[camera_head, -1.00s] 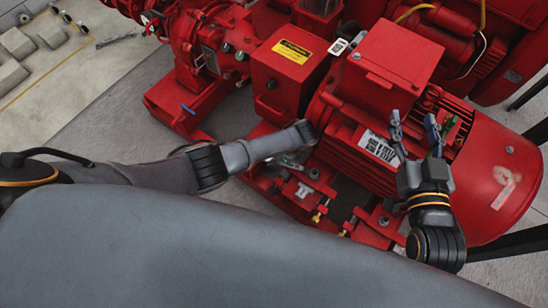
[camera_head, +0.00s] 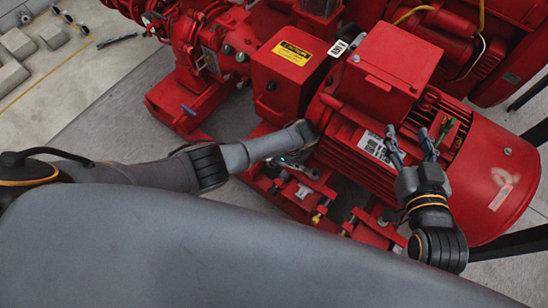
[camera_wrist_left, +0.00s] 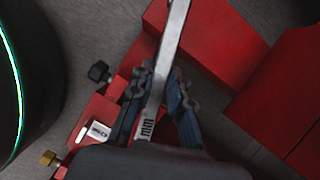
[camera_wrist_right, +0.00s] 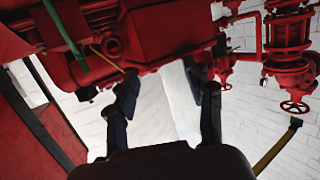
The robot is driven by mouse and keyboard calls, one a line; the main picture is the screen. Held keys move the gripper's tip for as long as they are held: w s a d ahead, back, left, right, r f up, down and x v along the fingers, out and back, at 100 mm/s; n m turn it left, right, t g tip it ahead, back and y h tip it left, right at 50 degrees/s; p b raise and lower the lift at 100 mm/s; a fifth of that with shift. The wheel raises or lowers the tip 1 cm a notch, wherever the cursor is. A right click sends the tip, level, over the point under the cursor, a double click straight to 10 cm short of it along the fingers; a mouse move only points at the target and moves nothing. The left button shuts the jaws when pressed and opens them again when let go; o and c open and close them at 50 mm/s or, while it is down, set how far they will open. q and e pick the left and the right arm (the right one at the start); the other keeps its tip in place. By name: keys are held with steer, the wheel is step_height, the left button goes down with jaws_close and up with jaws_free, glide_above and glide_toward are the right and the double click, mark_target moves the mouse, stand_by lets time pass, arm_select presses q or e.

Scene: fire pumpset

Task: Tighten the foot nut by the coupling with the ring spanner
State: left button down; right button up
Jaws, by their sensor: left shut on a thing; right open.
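The ring spanner is a flat silver bar (camera_wrist_left: 172,40) in the left wrist view. It runs up from between the fingers of my left gripper (camera_wrist_left: 160,95), which is shut on it, and its far end leaves the top of the picture. In the head view my left gripper is mostly hidden under its wrist, low beside the motor foot and base (camera_head: 300,190). I cannot make out the foot nut or whether the spanner sits on it. My right gripper (camera_head: 413,150) is open and empty over the motor's (camera_head: 350,160) near side; its spread fingers also show in the right wrist view (camera_wrist_right: 160,95).
The red coupling guard box (camera_head: 290,60) with a yellow label stands left of the motor, and the pump (camera_head: 205,50) further left. A black knob (camera_wrist_left: 100,72) and brass bolt (camera_wrist_left: 48,158) sit near my left fingers.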

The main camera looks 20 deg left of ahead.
arm_select(q)
steer(key=shift+r, duration=0.35)
steer(key=shift+r+p, duration=0.2)
steer(key=shift+p, duration=0.3)
steer(key=shift+r, duration=0.2)
steer(key=shift+r+p, duration=0.4)
steer(key=shift+p, duration=0.2)
steer(key=shift+r, duration=0.2)
steer(key=shift+r+p, duration=0.35)
steer(key=shift+p, duration=0.25)
steer(key=shift+r+p, duration=0.35)
steer(key=shift+r, duration=0.15)
arm_select(e)
steer(key=s+d+f+g+h, duration=0.1)
steer(key=s+d+f+g, duration=0.2)
steer(key=s+f+g, duration=0.2)
steer(key=s+d+f+g+h, duration=0.2)
steer(key=s+f+g, duration=0.4)
steer(key=s, duration=0.5)
steer(key=shift+d+f+m+g, duration=0.3)
steer(key=shift+d+f, duration=0.1)
steer(key=shift+d, duration=0.05)
